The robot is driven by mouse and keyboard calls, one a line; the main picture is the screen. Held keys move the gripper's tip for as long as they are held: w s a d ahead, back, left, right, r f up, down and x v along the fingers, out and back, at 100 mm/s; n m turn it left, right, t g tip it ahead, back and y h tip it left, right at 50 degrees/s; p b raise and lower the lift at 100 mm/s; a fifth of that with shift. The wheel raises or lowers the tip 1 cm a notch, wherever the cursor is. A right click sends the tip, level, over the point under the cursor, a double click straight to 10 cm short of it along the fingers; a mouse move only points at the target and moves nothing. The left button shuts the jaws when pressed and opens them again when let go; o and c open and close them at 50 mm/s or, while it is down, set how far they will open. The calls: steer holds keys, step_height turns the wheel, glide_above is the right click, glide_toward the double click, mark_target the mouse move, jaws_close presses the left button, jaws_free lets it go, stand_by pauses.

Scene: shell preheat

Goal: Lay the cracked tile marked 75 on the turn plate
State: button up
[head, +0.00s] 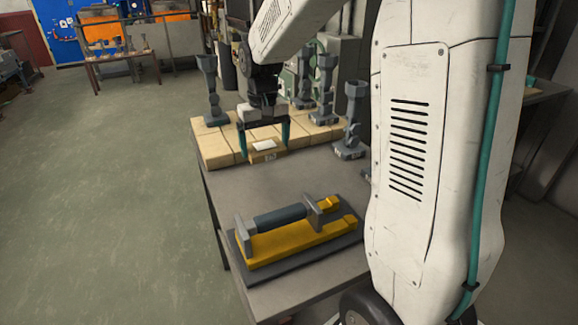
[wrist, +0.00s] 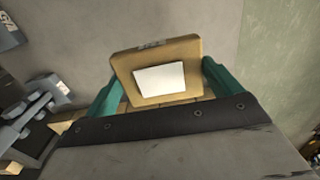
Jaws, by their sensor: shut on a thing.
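My gripper (head: 264,141) has its two teal fingers closed on opposite sides of a tan tile (head: 268,156) above the far half of the grey table. The tile has a pale white patch on top and a small mark on its front edge, too small to read. In the wrist view the tile (wrist: 158,102) sits tilted between the fingers (wrist: 160,92), with its white patch towards the camera. A yellow fixture (head: 290,246) with a dark grey roller lies on a dark base plate (head: 332,250) at the near end of the table. I cannot tell whether this is the turn plate.
A row of tan blocks (head: 212,150) lies across the table's far end, behind the held tile. Several dark grey stands (head: 349,125) rise among and beside them. Bare table top (head: 225,187) lies between the blocks and the fixture. Open green floor (head: 110,190) is on the left.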

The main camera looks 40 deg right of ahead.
glide_above(267, 184)
step_height(267, 184, down, 6)
steer(key=shift+w+f, duration=0.1)
steer(key=shift+f, duration=1.8)
steer(key=shift+f, duration=0.15)
steer(key=o, duration=0.9)
